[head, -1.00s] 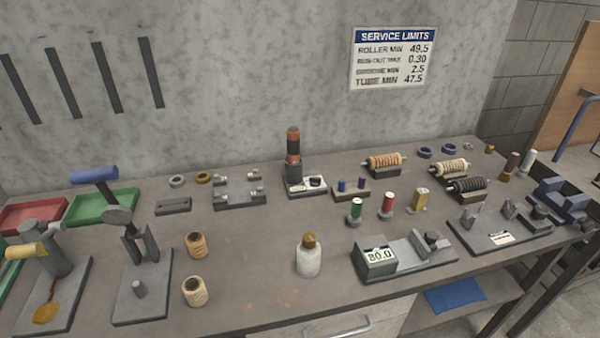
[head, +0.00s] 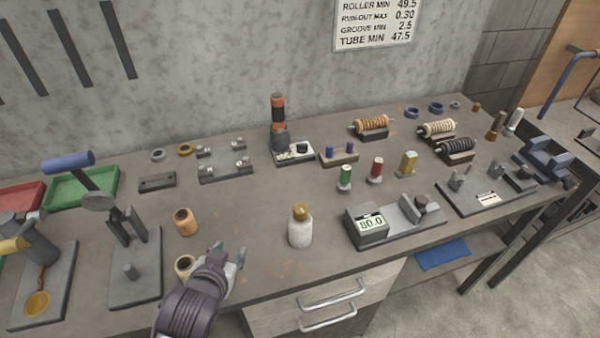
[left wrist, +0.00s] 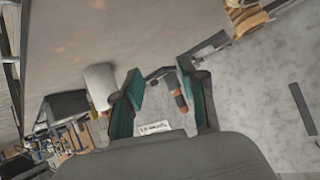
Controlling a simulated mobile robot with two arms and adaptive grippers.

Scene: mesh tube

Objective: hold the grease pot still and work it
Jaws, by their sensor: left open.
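Which object is the grease pot is not certain. A white jar (head: 301,232) with a brown cap stands upright near the bench's front edge. At the far left, a dark fixture with a yellow handle (head: 14,246) stands on a grey plate, with an orange round patch or dish (head: 38,303) in front. My left gripper (head: 230,258) is open and empty at the front edge, left of the white jar and apart from it. It partly hides a tan roller (head: 184,266). In the left wrist view, the white jar (left wrist: 101,84) is beside the left finger. My right gripper is not in view.
A gauge reading 80.0 (head: 370,226) stands right of the jar. A lever press with a blue handle (head: 68,162) stands left of the rollers. Bare bench lies around the jar.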

